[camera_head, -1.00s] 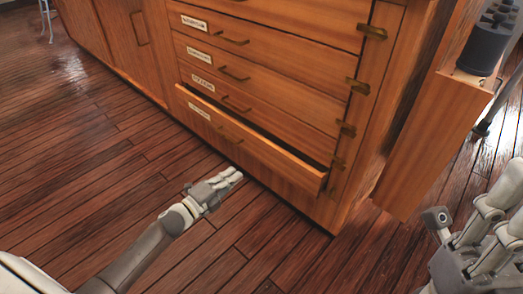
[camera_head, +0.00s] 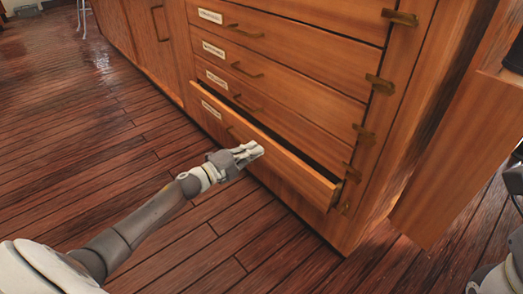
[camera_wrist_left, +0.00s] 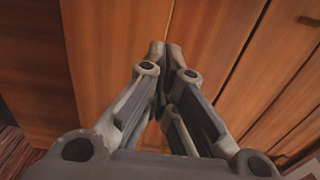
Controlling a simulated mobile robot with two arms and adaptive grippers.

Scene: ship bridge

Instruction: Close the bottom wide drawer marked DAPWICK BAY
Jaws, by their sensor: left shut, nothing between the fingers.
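The bottom wide drawer (camera_head: 295,176) of the wooden cabinet is pulled out a little, with a dark gap along its top edge. Its white label (camera_head: 211,110) is too small to read. My left gripper (camera_head: 258,150) is shut and empty, its fingertips at the drawer's front face. They hide part of the front around its handle. In the left wrist view the shut fingertips (camera_wrist_left: 172,48) point at a wooden face; I cannot tell whether they touch it. Parts of my right arm show at the right edge, too cut off to judge its gripper.
The drawers above, such as the one with a handle (camera_head: 246,70), look shut. Brass latches (camera_head: 379,84) line the cabinet's right side. A wooden panel (camera_head: 460,150) stands to the right. The plank floor (camera_head: 90,150) in front is clear.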

